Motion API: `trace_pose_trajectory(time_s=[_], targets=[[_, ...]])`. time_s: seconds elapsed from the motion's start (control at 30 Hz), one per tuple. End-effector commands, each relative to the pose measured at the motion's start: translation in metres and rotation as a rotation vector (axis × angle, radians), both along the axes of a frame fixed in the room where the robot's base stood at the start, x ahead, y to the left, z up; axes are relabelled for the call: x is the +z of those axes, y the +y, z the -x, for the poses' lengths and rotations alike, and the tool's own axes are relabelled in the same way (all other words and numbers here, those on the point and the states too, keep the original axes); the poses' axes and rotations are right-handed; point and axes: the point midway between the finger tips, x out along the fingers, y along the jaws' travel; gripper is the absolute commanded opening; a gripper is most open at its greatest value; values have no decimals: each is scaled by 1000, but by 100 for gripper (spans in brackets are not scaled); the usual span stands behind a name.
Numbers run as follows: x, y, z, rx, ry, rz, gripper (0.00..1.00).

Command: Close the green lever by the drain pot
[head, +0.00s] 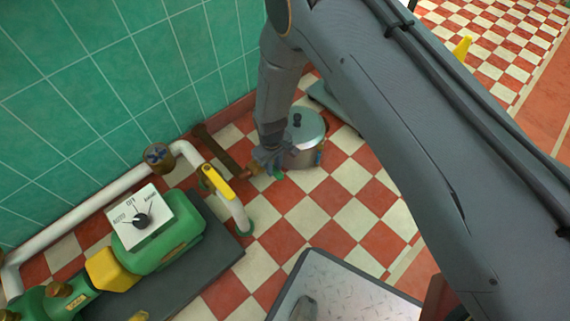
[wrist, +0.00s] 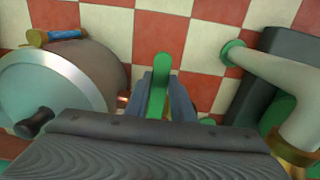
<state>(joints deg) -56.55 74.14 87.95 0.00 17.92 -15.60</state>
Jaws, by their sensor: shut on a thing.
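The drain pot (head: 304,152) is a steel pot with a lid and dark knob, standing on the checkered floor. It fills the left of the wrist view (wrist: 98,62). The green lever (wrist: 161,70) stands between my two finger pads in the wrist view, and my gripper (wrist: 161,88) is shut on it. In the head view my gripper (head: 266,160) reaches down at the left side of the pot. Only a small green bit of the lever (head: 279,175) shows there. The lever's pivot is hidden by my gripper.
A white pipe with a yellow lever (head: 216,182) and a blue handwheel (head: 158,156) runs left of the pot. A green pump (head: 165,240) with a dial box (head: 140,218) stands front left. A metal-plated platform (head: 345,290) is at the front. A tiled wall is behind.

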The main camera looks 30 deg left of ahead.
Motion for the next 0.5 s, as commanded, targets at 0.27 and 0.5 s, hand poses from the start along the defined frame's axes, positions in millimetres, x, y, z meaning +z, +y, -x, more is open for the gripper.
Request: trace_pose_trajectory(time_s=[0.27,0.5], targets=[[0,6,4,36,-1,-1,0],[0,5,2,34,-2,-2,0]])
